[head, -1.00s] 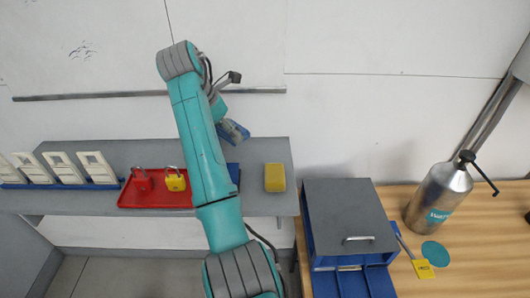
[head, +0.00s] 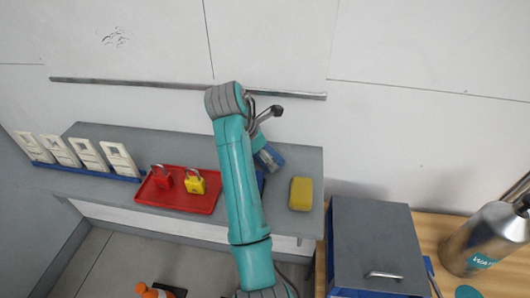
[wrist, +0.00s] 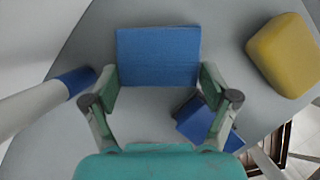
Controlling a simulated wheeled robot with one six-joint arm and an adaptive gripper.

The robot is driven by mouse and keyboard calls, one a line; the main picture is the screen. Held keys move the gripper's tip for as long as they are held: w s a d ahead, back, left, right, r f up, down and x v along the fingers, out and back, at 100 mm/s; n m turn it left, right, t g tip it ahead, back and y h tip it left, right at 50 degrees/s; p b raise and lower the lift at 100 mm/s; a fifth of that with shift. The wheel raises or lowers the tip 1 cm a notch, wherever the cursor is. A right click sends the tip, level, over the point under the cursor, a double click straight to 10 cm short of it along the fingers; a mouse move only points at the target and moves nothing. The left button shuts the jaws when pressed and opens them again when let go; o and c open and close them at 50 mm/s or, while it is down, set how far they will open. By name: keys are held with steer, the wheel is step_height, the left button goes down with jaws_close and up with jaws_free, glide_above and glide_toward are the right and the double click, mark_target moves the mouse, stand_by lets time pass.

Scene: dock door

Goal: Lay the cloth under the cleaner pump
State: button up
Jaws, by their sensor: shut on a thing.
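My gripper (wrist: 160,88) is shut on a flat blue cloth (wrist: 158,55), which spans between its two fingers in the wrist view. In the head view the blue cloth (head: 268,157) shows beside the arm's end, above the grey shelf. A metal bottle (head: 484,243) with a dark top and a teal label stands on the wooden bench at the right edge, partly cut off. It may be the cleaner pump; I cannot read the label fully. The gripper is well to the left of it.
A second blue thing (wrist: 205,120) lies on the shelf (head: 300,160), partly hidden by a finger. A yellow block (head: 301,194) and a red tray (head: 178,190) with two padlocks are on the shelf. A grey-topped box (head: 375,240) stands between shelf and bottle.

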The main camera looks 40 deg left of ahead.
steer(key=shift+f, duration=0.4)
steer(key=shift+f, duration=0.1)
steer(key=o, duration=0.8)
steer(key=shift+o, duration=0.2)
